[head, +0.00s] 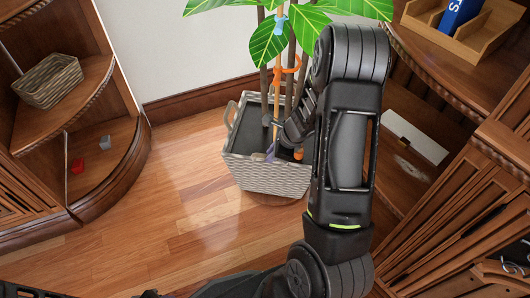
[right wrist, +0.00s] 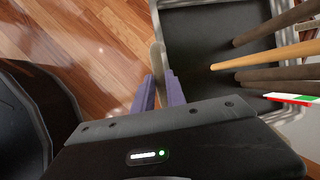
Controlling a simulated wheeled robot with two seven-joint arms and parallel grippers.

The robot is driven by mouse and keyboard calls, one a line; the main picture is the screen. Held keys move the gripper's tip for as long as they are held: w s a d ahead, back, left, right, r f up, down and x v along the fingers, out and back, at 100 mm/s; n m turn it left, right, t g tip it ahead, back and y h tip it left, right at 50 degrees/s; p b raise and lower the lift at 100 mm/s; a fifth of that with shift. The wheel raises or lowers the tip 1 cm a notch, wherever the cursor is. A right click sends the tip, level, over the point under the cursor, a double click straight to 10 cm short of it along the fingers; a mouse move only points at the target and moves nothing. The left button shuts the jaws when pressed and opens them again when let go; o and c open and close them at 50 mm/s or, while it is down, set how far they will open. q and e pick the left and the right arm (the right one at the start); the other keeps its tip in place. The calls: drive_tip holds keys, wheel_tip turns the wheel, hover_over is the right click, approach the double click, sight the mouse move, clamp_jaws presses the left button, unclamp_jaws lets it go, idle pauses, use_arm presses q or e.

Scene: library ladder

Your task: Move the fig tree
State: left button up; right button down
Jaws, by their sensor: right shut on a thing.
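The fig tree stands in a grey woven basket planter (head: 262,176) on the wood floor by the white wall. Its green leaves (head: 270,40) are cut off by the top edge, and my right arm hides part of its right side. My right gripper (head: 268,154) reaches over the planter to its near rim. In the right wrist view, its purple fingers (right wrist: 160,92) close on the planter's rim (right wrist: 158,55). Several thin trunks (right wrist: 270,58) rise from the dark inside of the planter.
Curved wooden shelves at left (head: 100,180) hold a woven basket (head: 50,82), a red block (head: 77,166) and a grey block (head: 105,142). The floor (head: 190,200) left of the planter is clear.

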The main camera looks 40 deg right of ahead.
drive_tip(key=shift+s+d+f+n, duration=0.15)
drive_tip(key=shift+s+d+n, duration=0.2)
drive_tip(key=shift+s, duration=0.2)
drive_tip(key=c, duration=1.4)
unclamp_jaws()
drive_tip(key=shift+o, duration=0.2)
drive_tip(key=shift+w, duration=0.1)
drive_tip(key=shift+d+r, duration=0.1)
drive_tip(key=shift+r, duration=0.1)
drive_tip(key=shift+r, duration=0.25)
drive_tip(key=p+v, duration=0.4)
drive_tip(key=v, duration=0.3)
drive_tip(key=shift+d, duration=0.1)
